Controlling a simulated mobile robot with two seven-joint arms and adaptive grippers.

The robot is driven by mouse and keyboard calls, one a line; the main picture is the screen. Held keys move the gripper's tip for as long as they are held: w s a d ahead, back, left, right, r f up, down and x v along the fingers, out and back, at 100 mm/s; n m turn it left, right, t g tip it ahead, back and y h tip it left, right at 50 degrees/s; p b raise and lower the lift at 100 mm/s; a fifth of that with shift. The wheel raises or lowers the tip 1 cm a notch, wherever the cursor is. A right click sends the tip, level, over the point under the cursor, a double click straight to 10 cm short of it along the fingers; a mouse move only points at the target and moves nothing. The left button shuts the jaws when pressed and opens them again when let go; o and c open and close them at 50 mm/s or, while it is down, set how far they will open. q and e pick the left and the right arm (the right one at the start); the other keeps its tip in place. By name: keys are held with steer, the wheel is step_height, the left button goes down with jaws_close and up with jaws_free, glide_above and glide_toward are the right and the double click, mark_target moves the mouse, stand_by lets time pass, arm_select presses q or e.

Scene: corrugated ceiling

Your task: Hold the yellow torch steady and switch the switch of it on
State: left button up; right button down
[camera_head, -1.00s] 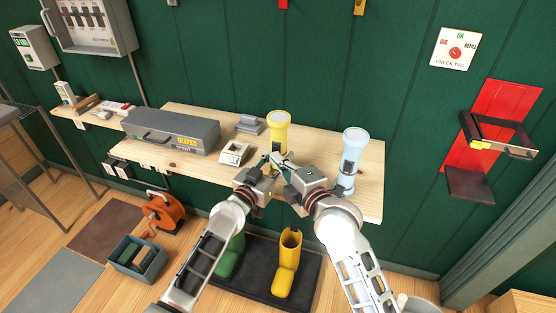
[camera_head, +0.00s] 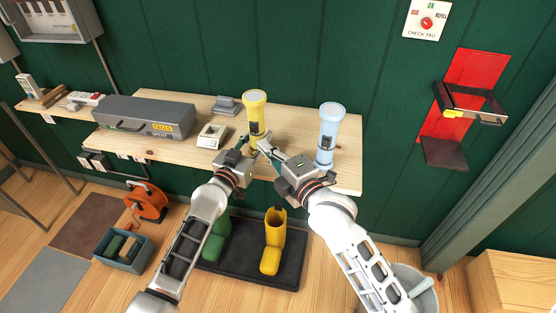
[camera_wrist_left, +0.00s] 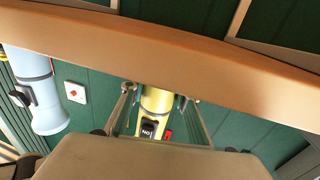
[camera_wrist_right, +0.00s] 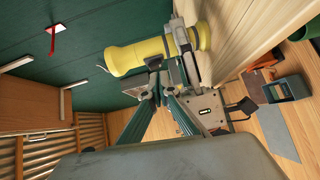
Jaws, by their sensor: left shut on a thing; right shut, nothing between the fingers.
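The yellow torch (camera_head: 256,108) stands upright near the wooden shelf's front edge, lens end up. My left gripper (camera_head: 249,142) is shut around its lower body; the left wrist view shows a finger on each side of the torch (camera_wrist_left: 157,100). A black switch (camera_wrist_left: 148,130) with white lettering and a small red patch show on the torch there. Whether the switch is on, I cannot tell. My right gripper (camera_head: 264,147) is shut and empty, its tips close to the torch's front; in the right wrist view the tips (camera_wrist_right: 155,78) are beside the torch (camera_wrist_right: 130,56). Contact is unclear.
A light blue torch (camera_head: 329,132) stands to the right on the shelf (camera_head: 290,150). A grey case (camera_head: 140,113), a small cream device (camera_head: 211,135) and a grey object (camera_head: 226,104) are to the left.

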steer(key=v, duration=0.7)
steer(key=shift+s, duration=0.25)
arm_select(q)
steer(key=o, duration=1.3)
steer(key=shift+s+a, duration=0.1)
